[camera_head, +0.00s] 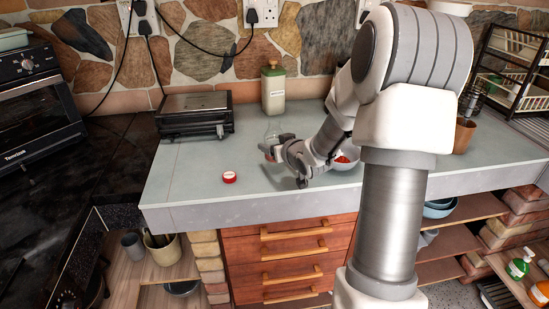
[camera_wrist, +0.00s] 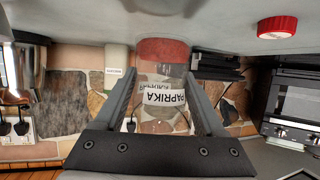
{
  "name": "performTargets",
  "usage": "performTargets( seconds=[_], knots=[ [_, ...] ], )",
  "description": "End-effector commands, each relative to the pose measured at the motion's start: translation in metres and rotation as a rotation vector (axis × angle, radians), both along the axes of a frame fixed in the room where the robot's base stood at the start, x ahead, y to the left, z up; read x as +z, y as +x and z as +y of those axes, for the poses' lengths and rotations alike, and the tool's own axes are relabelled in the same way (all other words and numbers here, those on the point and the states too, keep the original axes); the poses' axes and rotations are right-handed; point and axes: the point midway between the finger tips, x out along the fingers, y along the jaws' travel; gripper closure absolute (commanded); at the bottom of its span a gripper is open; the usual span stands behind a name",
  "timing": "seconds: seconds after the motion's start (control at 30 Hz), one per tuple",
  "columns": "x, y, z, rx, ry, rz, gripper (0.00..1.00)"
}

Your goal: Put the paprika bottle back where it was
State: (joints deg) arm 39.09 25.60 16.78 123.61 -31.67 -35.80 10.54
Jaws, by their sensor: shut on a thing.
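My gripper (camera_head: 272,149) is low over the front middle of the counter, its fingers shut on the paprika bottle (camera_wrist: 163,97). The bottle is clear, with a white PAPRIKA label and a reddish patch at its counter end in the wrist view. In the head view the bottle is faint and partly hidden by the fingers; I cannot tell whether it touches the counter. A red cap (camera_head: 229,177) lies apart on the counter, left of my gripper, and also shows in the wrist view (camera_wrist: 277,27).
A bowl with red contents (camera_head: 343,160) stands right of my gripper, partly behind my arm. A cream canister with a green lid (camera_head: 273,90) and a grill press (camera_head: 195,113) stand at the back. The counter's front left (camera_head: 185,185) is clear.

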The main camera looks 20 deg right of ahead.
Motion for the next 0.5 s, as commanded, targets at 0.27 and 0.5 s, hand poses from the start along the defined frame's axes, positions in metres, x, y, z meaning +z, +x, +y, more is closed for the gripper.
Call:
performTargets(
  seconds=[0.27,0.5],
  knots=[
    [-0.037,0.000,0.000,-0.001,0.002,0.001,0.89],
    [-0.036,0.000,0.000,0.000,-0.001,-0.001,0.89]
  ],
)
